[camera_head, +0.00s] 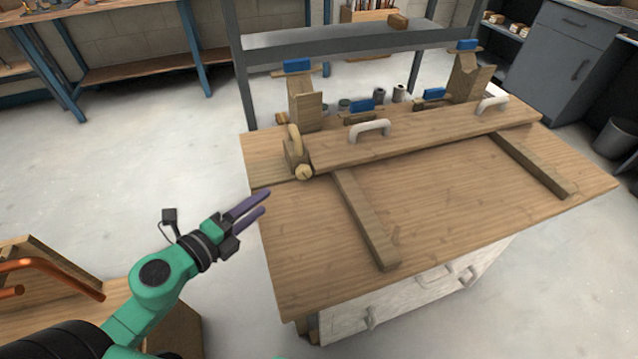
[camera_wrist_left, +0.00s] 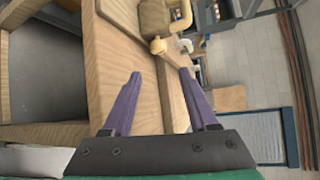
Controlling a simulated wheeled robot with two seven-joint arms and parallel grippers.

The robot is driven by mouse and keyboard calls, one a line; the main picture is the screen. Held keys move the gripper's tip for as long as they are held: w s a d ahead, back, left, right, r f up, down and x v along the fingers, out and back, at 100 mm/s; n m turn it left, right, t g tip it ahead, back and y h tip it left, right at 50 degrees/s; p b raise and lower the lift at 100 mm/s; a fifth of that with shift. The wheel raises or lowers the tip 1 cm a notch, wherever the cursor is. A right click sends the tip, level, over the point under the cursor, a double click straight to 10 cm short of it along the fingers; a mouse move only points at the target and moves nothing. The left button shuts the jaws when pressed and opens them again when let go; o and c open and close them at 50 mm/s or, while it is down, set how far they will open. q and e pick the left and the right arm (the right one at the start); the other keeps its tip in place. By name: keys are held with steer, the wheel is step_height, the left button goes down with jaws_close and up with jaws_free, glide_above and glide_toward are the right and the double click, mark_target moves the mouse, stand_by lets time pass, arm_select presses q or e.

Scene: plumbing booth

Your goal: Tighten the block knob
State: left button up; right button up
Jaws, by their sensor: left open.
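The block knob (camera_head: 303,172) is a small round wooden knob on the front of a wooden block (camera_head: 294,158) at the left end of a long board on the workbench. A curved yellowish handle (camera_head: 294,138) rises from the block. In the left wrist view the knob (camera_wrist_left: 158,46) shows ahead, between and beyond the fingertips. My left gripper (camera_head: 266,203) has purple fingers that are apart and empty. It is beside the bench's left edge, to the front left of the knob and not touching it. My right gripper is not in view.
The workbench (camera_head: 450,200) carries a long board with white handles (camera_head: 370,128) and two wooden strips (camera_head: 365,220). Upright wooden pieces with blue tops (camera_head: 297,65) stand behind. A wooden stand with copper pipe (camera_head: 40,263) is at lower left. Floor left of the bench is clear.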

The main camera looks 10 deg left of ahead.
arm_select(q)
steer(key=shift+a+f, duration=0.15)
steer(key=p, duration=0.3)
glide_toward(300, 176)
steer(key=shift+w+r, duration=0.3)
steer(key=shift+w, duration=0.1)
steer(key=x, duration=0.3)
steer(key=p+x, duration=0.1)
steer(key=x, duration=0.5)
steer(key=shift+f+p, duration=0.4)
steer(key=shift+w, duration=0.1)
jaws_close()
steer(key=shift+r+p, duration=0.1)
steer(key=shift+p, duration=0.2)
steer(key=r+p, duration=0.1)
steer(key=p, duration=0.3)
steer(key=shift+m+g+y+p, duration=0.3)
steer(key=shift+g+p, duration=0.05)
steer(key=shift+g, duration=0.05)
steer(key=shift+f+p, duration=0.25)
steer(key=shift+p, duration=0.1)
steer(key=shift+f, duration=0.3)
jaws_free()
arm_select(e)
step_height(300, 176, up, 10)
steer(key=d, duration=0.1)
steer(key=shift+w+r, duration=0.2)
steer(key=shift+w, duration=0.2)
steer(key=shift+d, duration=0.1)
